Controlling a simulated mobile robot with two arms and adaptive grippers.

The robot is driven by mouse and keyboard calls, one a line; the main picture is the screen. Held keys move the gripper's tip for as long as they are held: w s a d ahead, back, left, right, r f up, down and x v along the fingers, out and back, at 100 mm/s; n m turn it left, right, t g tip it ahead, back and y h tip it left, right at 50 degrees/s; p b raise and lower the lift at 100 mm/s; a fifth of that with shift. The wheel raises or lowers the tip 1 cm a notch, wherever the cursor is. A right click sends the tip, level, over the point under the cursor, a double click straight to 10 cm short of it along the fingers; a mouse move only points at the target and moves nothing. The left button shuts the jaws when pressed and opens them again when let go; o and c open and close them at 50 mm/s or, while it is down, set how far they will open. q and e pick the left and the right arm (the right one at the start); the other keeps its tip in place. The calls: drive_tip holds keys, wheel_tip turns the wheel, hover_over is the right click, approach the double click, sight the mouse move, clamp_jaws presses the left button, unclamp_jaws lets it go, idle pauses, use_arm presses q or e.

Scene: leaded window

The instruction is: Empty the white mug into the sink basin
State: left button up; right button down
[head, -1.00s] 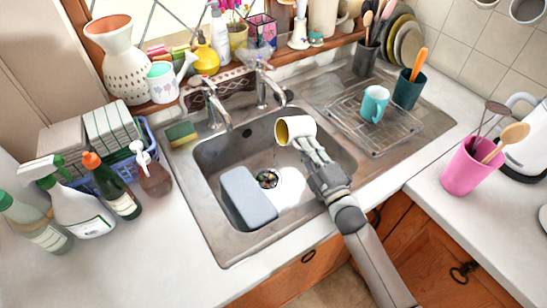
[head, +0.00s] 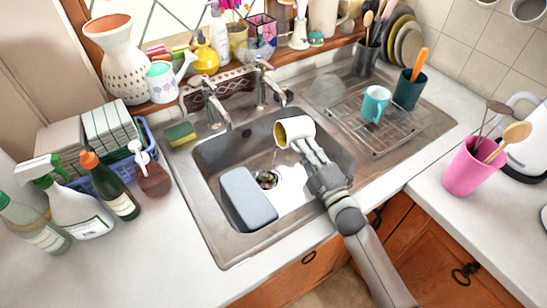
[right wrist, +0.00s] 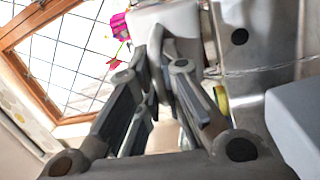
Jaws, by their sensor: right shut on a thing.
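The white mug (head: 301,131), yellow inside, is tipped on its side above the sink basin (head: 228,150), its mouth facing left and slightly down. A thin pale streak hangs below its mouth, and a bright white patch lies on the basin floor beside the drain. My right gripper (head: 309,152) is shut on the mug at its near right side. In the right wrist view the fingers (right wrist: 163,85) close on the white mug (right wrist: 168,22); the exact grip is partly hidden. My left gripper is not in view.
A grey-blue block (head: 247,198) lies in the basin left of the drain (head: 267,179). Two taps (head: 213,105) stand behind the basin. A drying rack (head: 385,132) with a turquoise mug (head: 375,103) is at right. Bottles (head: 113,190) crowd the left counter.

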drive_tip(key=shift+a+r+n+y, duration=0.15)
drive_tip(key=shift+r+n+y, duration=0.25)
drive_tip(key=shift+n, duration=0.6)
drive_tip(key=shift+s+a+f+n+b, duration=0.15)
drive_tip(key=shift+a+f+n+b, duration=0.2)
drive_tip(key=shift+n+b, duration=0.35)
idle(0.4)
